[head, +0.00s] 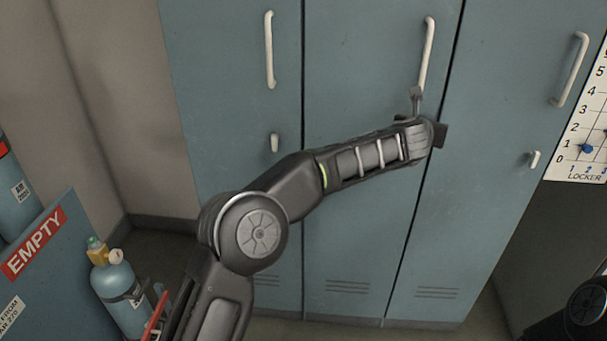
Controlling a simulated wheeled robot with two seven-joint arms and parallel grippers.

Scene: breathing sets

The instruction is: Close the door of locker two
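Three blue-grey locker doors stand side by side; no number shows on them. The middle locker door (345,90), likely locker two, looks flush or nearly flush with the left one, with a dark line along its right edge. Its white upright handle (427,55) is near its top right. My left arm crosses in front of this door, and my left gripper (428,112) is at the door's right edge, just below the handle. Whether it touches the door, and how its fingers are set, is unclear. The arm hides part of the door. My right gripper is out of view.
The left locker door (225,85) and right locker door (500,120) look shut. A white locker chart (590,130) with a blue marker hangs at right. Blue cylinders (122,295) and a rack marked EMPTY (45,270) stand at lower left.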

